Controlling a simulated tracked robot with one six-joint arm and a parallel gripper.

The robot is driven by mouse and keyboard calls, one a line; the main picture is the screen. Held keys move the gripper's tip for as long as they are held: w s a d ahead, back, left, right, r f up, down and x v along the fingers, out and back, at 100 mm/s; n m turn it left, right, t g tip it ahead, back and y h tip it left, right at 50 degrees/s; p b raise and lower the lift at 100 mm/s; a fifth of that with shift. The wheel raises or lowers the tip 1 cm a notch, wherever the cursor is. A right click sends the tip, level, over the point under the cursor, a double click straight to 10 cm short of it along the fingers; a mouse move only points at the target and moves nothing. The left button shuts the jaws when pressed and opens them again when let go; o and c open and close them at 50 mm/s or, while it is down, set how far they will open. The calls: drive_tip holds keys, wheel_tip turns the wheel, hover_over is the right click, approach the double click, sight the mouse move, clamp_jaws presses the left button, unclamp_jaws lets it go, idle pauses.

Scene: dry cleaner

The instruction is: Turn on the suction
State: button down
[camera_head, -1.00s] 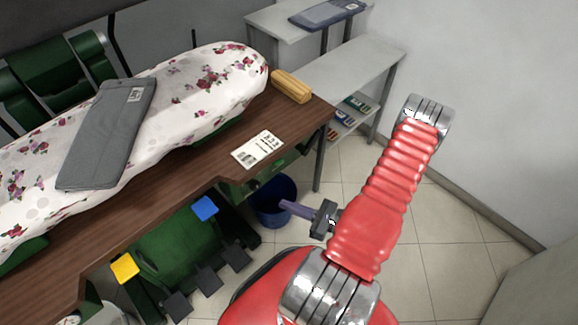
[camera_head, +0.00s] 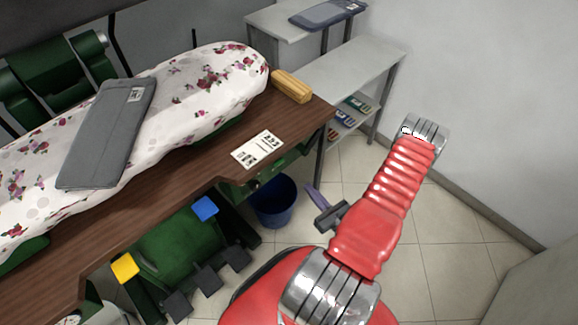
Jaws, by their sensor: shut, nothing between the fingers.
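The ironing table has a floral padded board (camera_head: 215,85) with a brown wooden edge. Under it is a green base (camera_head: 170,245). A blue pedal (camera_head: 205,208), a yellow pedal (camera_head: 125,267) and several dark pedals (camera_head: 207,279) are low at its front. No label shows which one works the suction. My gripper (camera_head: 312,188) ends in purple fingers, seen from above, to the right of the blue pedal and apart from all the pedals. The fingers are shut and hold nothing.
A blue bin (camera_head: 275,203) stands on the floor just left of my gripper. Folded grey trousers (camera_head: 108,135), a yellow block (camera_head: 291,86) and a paper tag (camera_head: 258,149) lie on the table. A grey shelf (camera_head: 345,70) stands behind. Tiled floor at right is clear.

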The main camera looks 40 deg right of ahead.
sight(279, 162)
drive_tip(key=w+d, duration=0.1)
drive_tip(key=w, duration=1.2)
drive_tip(key=shift+w+d, duration=0.25)
drive_tip(key=shift+d, duration=0.1)
drive_tip(key=shift+d, duration=0.2)
